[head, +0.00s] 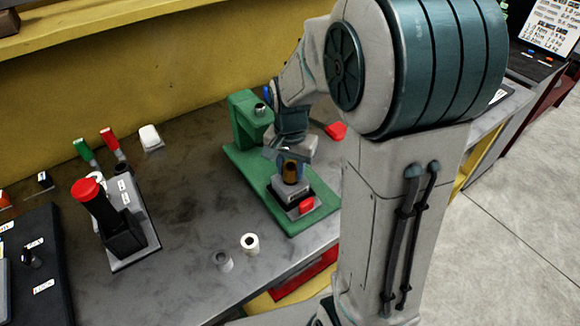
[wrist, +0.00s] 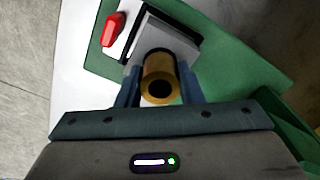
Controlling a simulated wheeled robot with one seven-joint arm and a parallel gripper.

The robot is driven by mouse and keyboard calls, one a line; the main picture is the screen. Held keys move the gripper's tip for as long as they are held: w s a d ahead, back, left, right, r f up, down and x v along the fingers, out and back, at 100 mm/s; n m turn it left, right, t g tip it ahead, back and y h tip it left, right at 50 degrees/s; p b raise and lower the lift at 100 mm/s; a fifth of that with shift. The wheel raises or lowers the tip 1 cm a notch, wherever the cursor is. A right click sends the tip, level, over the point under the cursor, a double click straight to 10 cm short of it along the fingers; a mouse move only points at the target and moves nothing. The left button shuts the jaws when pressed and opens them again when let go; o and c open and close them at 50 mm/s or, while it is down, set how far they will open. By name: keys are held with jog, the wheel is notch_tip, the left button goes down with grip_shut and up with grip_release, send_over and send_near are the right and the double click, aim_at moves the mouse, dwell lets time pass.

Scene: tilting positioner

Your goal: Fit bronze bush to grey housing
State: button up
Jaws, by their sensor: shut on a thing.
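The bronze bush (head: 290,170) is a short hollow cylinder. The bush is right over the housing. Its far end is hidden, so I cannot tell whether it touches or has entered.
A red clamp handle (head: 306,205) is at the housing's front. A white ring (head: 250,243) and a grey ring (head: 223,261) stand on the bench.

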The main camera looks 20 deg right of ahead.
aim_at(290, 165)
jog(key=shift+f+b, duration=0.55)
jog(key=shift+f, duration=0.1)
jog(key=shift+r, duration=0.1)
jog(key=shift+r+p, duration=2)
jog(key=shift+r, duration=0.45)
